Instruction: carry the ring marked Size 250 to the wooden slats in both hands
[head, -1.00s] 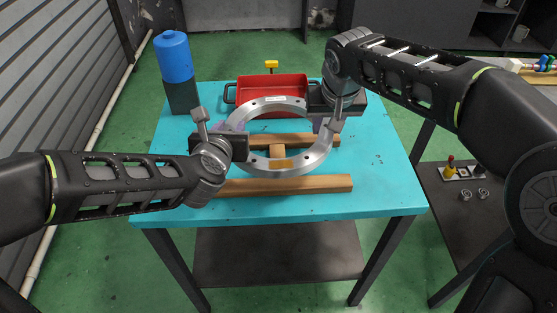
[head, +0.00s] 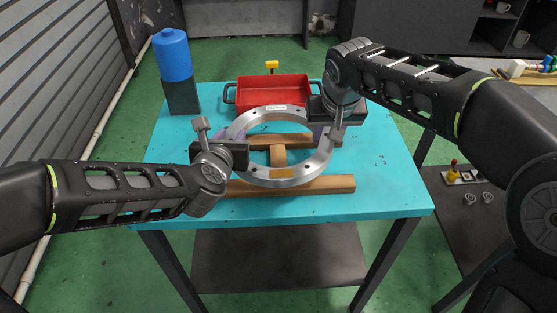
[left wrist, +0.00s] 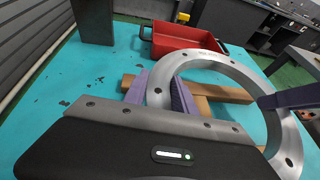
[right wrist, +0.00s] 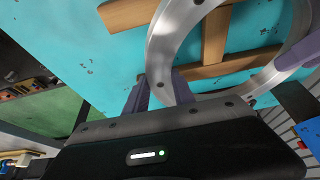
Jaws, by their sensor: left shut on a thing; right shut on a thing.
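The grey metal ring (head: 318,168) is held roughly level over the wooden slats (head: 335,184), with its near side overlapping the front slat. A small white label with blurred writing shows on its far side. I cannot tell whether the ring touches the slats. My left gripper (head: 238,138) is shut on its left side; the left wrist view shows the purple fingers (left wrist: 160,92) around the rim. My right gripper (head: 321,128) is shut on its upper right side, also seen in the right wrist view (right wrist: 160,90).
The slats lie on a turquoise table (head: 385,190). A red tray (head: 270,92) stands just behind the ring. A blue cylinder (head: 172,55) on a dark block stands at the back left. The table's right side is clear.

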